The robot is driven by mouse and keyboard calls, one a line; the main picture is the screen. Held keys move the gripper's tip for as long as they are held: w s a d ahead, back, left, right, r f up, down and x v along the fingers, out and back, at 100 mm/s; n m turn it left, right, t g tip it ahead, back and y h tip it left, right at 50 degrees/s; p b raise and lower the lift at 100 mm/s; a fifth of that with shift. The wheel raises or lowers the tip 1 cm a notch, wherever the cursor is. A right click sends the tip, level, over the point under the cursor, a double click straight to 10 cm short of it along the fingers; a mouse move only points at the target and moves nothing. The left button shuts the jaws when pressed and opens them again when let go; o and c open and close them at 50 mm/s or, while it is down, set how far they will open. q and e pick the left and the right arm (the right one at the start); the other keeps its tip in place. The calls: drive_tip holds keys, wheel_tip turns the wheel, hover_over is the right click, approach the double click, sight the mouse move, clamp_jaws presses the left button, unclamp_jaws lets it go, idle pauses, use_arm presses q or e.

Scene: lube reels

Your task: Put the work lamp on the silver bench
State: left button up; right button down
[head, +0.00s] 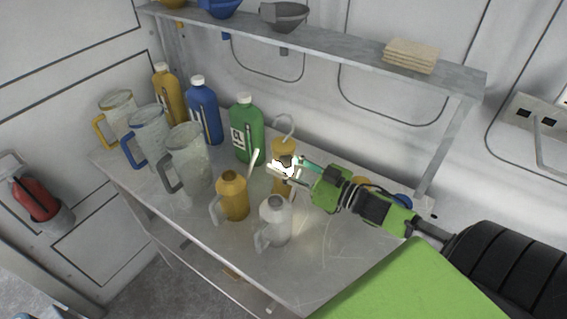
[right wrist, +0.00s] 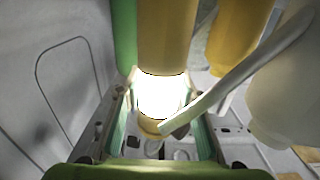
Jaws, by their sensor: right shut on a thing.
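The work lamp (head: 284,149) is a yellow cylinder with a pale hook on top and a bright glowing band. It is upright over the silver bench (head: 330,235), among the jugs and bottles. My right gripper (head: 283,167) reaches in from the right and is shut on the lamp around its glowing part. In the right wrist view the lamp (right wrist: 166,35) stands between the fingers of the gripper (right wrist: 160,125). I cannot tell whether its base touches the bench. My left gripper is not in view.
A yellow oil can (head: 232,196) and a white one (head: 276,222) stand close in front of the lamp. A green bottle (head: 246,130), a blue bottle (head: 204,112) and clear jugs (head: 188,158) stand left. A shelf (head: 345,45) overhangs the back. The bench's front right is clear.

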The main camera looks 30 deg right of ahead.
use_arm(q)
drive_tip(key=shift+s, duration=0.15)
use_arm(e)
drive_tip(key=shift+r, duration=0.15)
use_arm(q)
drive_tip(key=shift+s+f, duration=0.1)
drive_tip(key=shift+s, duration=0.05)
use_arm(e)
drive_tip(key=c, duration=1.4)
unclamp_jaws()
use_arm(q)
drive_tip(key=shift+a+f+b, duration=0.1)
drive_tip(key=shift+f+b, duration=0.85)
drive_tip(key=shift+b, duration=0.1)
use_arm(e)
drive_tip(key=v, duration=1.2)
